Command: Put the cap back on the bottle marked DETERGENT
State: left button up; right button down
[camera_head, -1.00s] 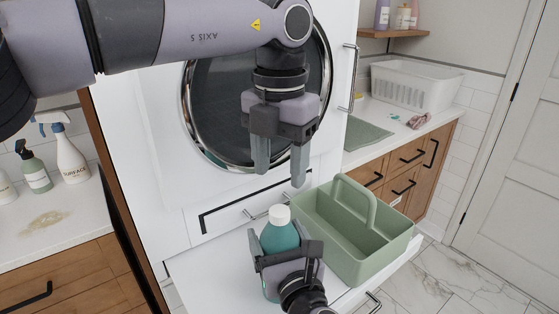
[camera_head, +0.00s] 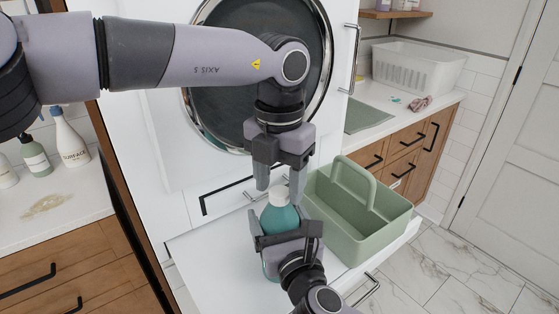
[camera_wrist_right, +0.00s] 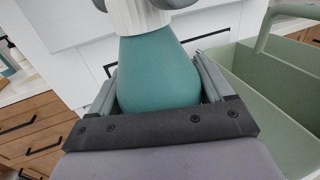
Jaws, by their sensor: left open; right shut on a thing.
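A teal bottle (camera_head: 279,220) stands upright on the white pull-out shelf (camera_head: 215,262). A white cap (camera_head: 279,196) sits on its top; in the right wrist view the cap (camera_wrist_right: 138,17) shows as white and ribbed. I cannot tell whether it is fully seated, and no label is visible on the bottle. My left gripper (camera_head: 280,188) points down from above, open, with its fingertips on either side of the cap. My right gripper (camera_head: 283,240) is shut on the bottle's body (camera_wrist_right: 158,75).
A green caddy with a handle (camera_head: 350,245) stands just right of the bottle. A dryer door (camera_head: 225,60) is behind my left arm. Spray bottles (camera_head: 70,140) stand on the left counter, and a white basket (camera_head: 420,80) on the right counter.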

pick_arm(q)
jog(key=shift+f, duration=0.45)
jog(key=shift+c, duration=0.3)
grip_shut()
jog(key=shift+o, duration=1.1)
grip_release()
jog(key=shift+r, duration=0.15)
notch_tip(320, 180, up, 12)
